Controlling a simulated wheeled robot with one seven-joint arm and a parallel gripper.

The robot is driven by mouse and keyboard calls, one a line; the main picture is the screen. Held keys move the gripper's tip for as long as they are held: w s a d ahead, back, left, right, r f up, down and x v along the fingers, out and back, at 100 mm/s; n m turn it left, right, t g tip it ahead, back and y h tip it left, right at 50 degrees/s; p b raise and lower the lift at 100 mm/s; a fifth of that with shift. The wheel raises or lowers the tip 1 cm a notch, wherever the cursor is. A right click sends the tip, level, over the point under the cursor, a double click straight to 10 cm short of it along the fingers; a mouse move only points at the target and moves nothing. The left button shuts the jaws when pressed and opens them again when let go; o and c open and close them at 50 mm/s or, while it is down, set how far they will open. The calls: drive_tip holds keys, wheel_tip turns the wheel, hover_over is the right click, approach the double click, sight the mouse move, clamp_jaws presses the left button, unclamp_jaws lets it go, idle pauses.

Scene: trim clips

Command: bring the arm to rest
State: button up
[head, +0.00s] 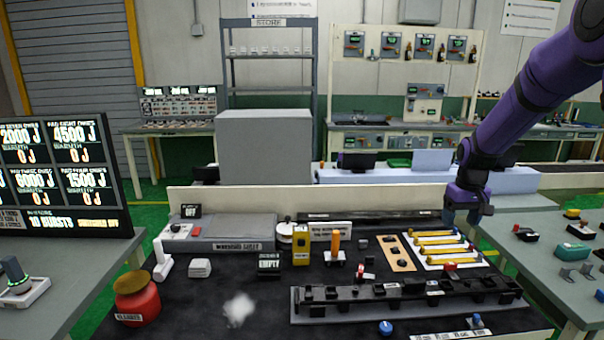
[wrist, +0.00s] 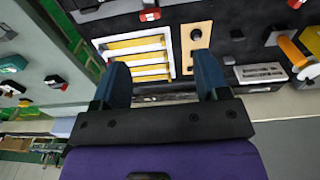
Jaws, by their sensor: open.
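My purple arm comes in from the upper right of the head view. My gripper (head: 467,214) hangs above the back right part of the black-topped bench (head: 215,308). In the wrist view my gripper (wrist: 160,82) shows two blue fingers spread apart with nothing between them. Past the fingertips are a white tray with yellow bars (wrist: 138,58) and a tan board with dark round spots (wrist: 197,42). The same tray (head: 440,248) and tan board (head: 396,253) lie below and left of my gripper in the head view.
A long black rail with several clips (head: 400,297) lies along the bench front. A red jar (head: 137,300) stands at front left. A low pale wall (head: 260,199) edges the bench's back. Grey side tables stand left and right (head: 545,262). Air around my gripper looks clear.

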drive_tip(key=s+a+r+t, duration=0.1)
drive_tip(key=s+a+r, duration=0.3)
drive_tip(key=s+r, duration=0.4)
drive_tip(key=s+a+r+t, duration=0.1)
drive_tip(key=s+a+r, duration=0.4)
drive_tip(key=s+r, duration=0.3)
drive_tip(key=s+a+r+t, duration=0.1)
drive_tip(key=s+a, duration=0.1)
drive_tip(key=s, duration=0.7)
drive_tip(key=s+a+r+t, duration=0.1)
drive_tip(key=s+a, duration=0.1)
drive_tip(key=s, duration=0.8)
drive_tip(key=shift+s+a+t, duration=0.15)
drive_tip(key=shift+s+t, duration=0.05)
drive_tip(key=shift+t, duration=0.1)
